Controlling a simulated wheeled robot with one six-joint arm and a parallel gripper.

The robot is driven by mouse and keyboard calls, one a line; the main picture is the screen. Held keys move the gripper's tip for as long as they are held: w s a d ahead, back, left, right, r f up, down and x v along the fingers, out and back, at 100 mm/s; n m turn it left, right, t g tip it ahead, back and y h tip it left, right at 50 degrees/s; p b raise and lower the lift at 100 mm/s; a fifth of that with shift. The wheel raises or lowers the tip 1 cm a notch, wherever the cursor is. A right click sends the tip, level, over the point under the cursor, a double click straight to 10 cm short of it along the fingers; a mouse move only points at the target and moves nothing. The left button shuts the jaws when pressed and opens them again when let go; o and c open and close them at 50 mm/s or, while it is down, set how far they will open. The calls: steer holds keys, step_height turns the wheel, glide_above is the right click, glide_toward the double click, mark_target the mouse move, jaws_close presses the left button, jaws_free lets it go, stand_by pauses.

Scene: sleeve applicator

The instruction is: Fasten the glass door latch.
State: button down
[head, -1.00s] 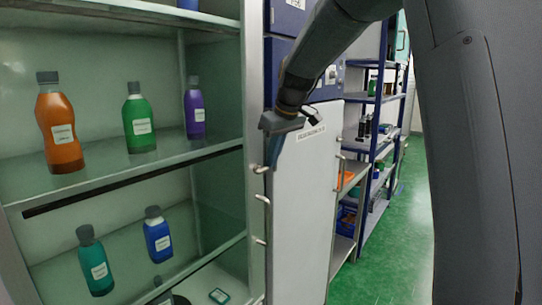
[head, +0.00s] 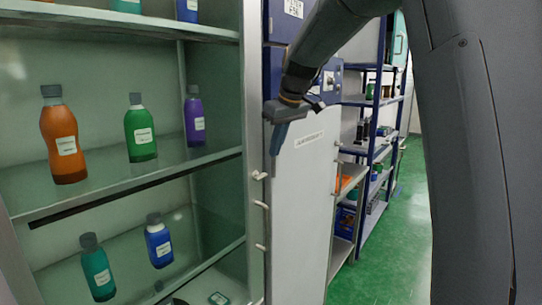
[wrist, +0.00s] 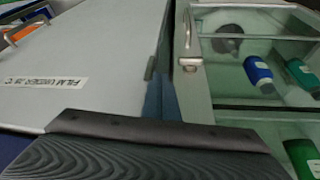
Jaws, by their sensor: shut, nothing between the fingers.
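A glass-fronted cabinet with a pale metal frame (head: 254,110) fills the left of the head view. Small metal fittings, seemingly the latch and handle (head: 260,175), sit on its right edge; the fitting also shows in the wrist view (wrist: 190,64). I cannot tell whether the latch is fastened. My gripper (head: 278,140) is shut and empty, its bluish fingers pointing down just above and right of the upper fitting. In the wrist view the fingers (wrist: 162,97) are beside the frame, left of the fitting and apart from it.
Bottles, such as an orange one (head: 60,138) and a green one (head: 140,130), stand on the cabinet shelves. A grey labelled door (head: 305,210) is close behind the fingers. Blue-framed shelving (head: 372,150) stands farther right. Green floor (head: 390,265) is open there.

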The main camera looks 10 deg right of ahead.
steer(key=w+d+r+b, duration=0.2)
steer(key=d+r+b, duration=0.1)
steer(key=d, duration=0.4)
steer(key=shift+r, duration=0.4)
steer(key=s+a+f+m+g+b, duration=0.1)
steer(key=s+f, duration=0.3)
steer(key=f, duration=0.4)
steer(key=s+a+f+m+h+b, duration=0.1)
steer(key=s+a+f+m, duration=0.1)
steer(key=s+f, duration=0.4)
steer(key=s+a+f+m+g+b, duration=0.1)
steer(key=s+f, duration=0.2)
steer(key=f, duration=0.6)
steer(key=s+a+f+m+b, duration=0.2)
steer(key=s+f, duration=1.2)
steer(key=s, duration=0.4)
steer(key=shift+f+g+h, duration=0.35)
steer(key=shift+g+h, duration=0.05)
